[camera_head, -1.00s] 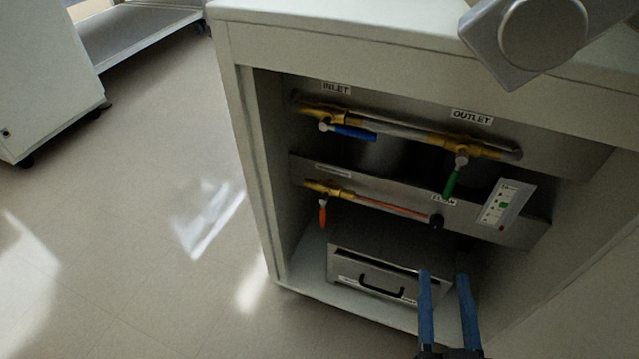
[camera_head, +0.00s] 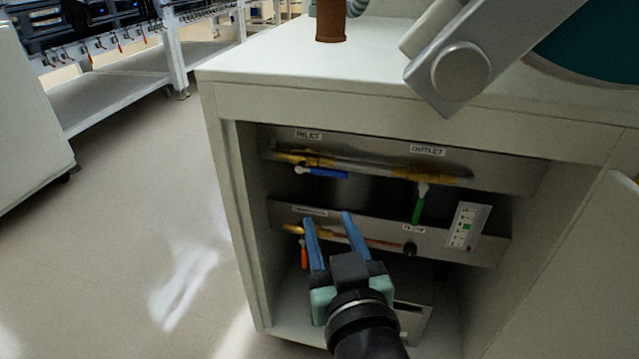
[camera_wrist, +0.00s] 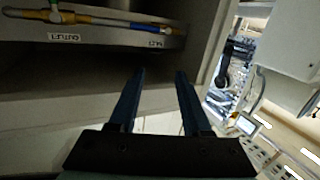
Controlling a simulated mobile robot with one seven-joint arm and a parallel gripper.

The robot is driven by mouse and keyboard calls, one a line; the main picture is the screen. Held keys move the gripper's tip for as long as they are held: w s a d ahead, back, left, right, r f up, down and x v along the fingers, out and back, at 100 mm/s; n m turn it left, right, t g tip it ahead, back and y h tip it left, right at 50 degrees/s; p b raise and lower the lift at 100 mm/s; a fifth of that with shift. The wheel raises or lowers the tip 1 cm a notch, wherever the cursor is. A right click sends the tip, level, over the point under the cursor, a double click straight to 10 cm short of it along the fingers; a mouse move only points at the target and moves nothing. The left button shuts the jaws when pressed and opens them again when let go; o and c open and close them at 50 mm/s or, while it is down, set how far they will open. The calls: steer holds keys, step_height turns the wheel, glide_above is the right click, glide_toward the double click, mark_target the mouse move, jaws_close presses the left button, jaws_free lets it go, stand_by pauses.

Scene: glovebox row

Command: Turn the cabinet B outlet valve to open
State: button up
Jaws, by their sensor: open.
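The outlet valve has a green handle (camera_head: 418,205) that hangs down, across the yellow-and-grey pipe, below the OUTLET label (camera_head: 427,151). My gripper (camera_head: 328,218) is open and empty. In the head view it is left of and slightly below the green handle, apart from it. In the wrist view my gripper (camera_wrist: 160,72) points toward the cabinet front near the INLET label (camera_wrist: 155,43).
The inlet valve's blue handle (camera_head: 322,173) lies along the upper pipe. Cabinet side walls bound the opening. A brown cylinder (camera_head: 331,22) stands on top.

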step_height(320, 180, up, 6)
steer(key=w+a, duration=0.1)
steer(key=shift+w+a+r+m+t+h+p, duration=0.15)
steer(key=shift+w+m+t+h+p, duration=0.05)
steer(key=shift+m+t+h+p, duration=0.15)
